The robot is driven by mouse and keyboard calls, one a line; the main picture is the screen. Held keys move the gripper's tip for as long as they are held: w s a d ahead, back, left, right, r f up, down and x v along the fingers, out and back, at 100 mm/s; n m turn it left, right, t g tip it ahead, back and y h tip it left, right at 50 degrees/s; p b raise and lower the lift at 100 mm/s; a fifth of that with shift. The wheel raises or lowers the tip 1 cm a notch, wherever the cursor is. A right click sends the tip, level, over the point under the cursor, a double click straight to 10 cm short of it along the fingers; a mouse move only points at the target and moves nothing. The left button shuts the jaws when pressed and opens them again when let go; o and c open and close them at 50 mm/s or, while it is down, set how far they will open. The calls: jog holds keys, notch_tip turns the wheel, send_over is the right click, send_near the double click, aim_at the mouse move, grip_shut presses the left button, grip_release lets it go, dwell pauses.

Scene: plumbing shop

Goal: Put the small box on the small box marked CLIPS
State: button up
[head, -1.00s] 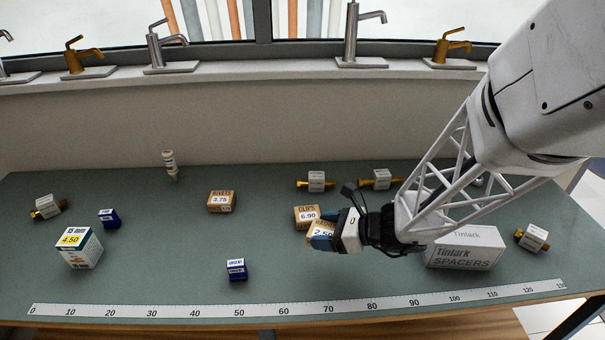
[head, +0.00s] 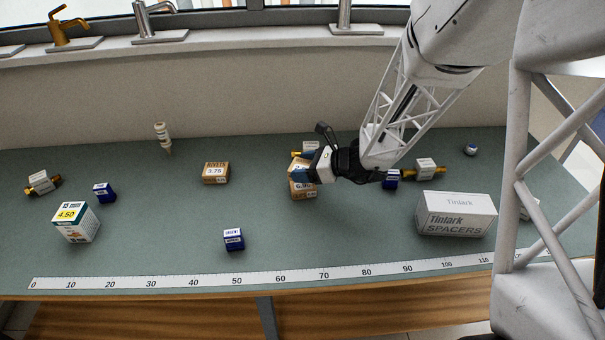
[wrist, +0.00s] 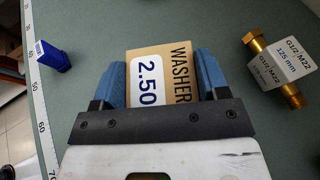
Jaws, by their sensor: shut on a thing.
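My gripper (head: 316,171) is shut on a small brown box with a WASHER label and the price 2.50 (wrist: 158,80), its blue fingers on two opposite sides. In the head view the held box (head: 298,165) shows partly behind my fingers. The small brown box marked CLIPS, price 6.90 (head: 304,189), is on the bench, just below the held box in the picture. The held box overlaps its upper part. I cannot tell whether the two touch. In the wrist view the CLIPS box does not show.
A brown RIVETS box (head: 215,173) stands to the left. Brass fittings (head: 425,169) and a blue box (head: 391,180) lie close to my wrist. A large white SPACERS box (head: 456,214) stands at right. The bench in front is clear down to the ruler (head: 300,278).

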jog(key=shift+w+a, duration=0.15)
jog(key=shift+w, duration=0.4)
jog(key=shift+f, duration=0.15)
jog(key=shift+f, duration=1.65)
jog(key=shift+f, duration=0.1)
jog(key=o, duration=0.9)
jog(key=shift+o, duration=0.2)
jog(key=v, duration=1.2)
jog(key=shift+s, duration=0.1)
